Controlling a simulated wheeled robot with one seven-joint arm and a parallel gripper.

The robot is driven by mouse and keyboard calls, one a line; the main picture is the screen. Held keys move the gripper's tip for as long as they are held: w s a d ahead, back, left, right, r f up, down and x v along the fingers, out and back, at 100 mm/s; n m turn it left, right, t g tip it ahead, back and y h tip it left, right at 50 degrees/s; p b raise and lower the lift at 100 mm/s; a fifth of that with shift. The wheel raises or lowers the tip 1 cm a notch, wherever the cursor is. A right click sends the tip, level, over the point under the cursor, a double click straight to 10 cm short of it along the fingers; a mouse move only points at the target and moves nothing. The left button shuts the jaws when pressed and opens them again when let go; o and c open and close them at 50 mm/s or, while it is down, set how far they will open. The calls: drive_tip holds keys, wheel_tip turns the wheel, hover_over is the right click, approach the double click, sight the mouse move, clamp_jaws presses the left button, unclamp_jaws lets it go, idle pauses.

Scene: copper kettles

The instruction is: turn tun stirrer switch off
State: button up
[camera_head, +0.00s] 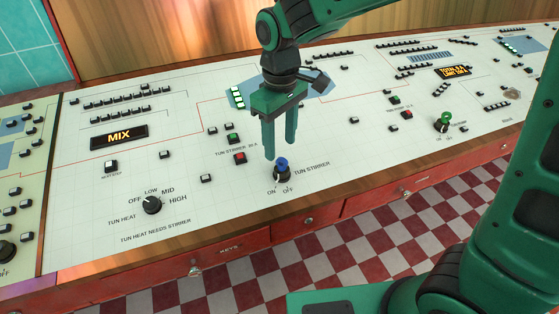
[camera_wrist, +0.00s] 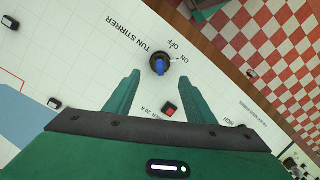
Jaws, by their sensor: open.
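The tun stirrer switch (camera_head: 282,173) is a black rotary knob with a blue grip, near the panel's front edge. Its ON label is at lower left and its OFF label at lower right in the head view. A small pale mark seems to face the ON side, but the exact setting is hard to tell. My gripper (camera_head: 279,150) is open and empty, fingers pointing down, above and slightly behind the knob. In the wrist view the knob (camera_wrist: 160,64) lies just beyond and between the spread fingertips (camera_wrist: 162,76). The fingers appear not to touch it.
The white control panel (camera_head: 330,150) spreads around the knob. A green button (camera_head: 234,138) and a red button (camera_head: 240,158) lie to its left. The tun heat knob (camera_head: 152,205) is further left, and a green knob (camera_head: 444,121) is to the right. Red drawers (camera_head: 308,221) are below.

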sight(281, 158)
wheel_tip(281, 158, down, 8)
drive_tip(key=shift+r, duration=0.25)
drive_tip(key=c, duration=1.1)
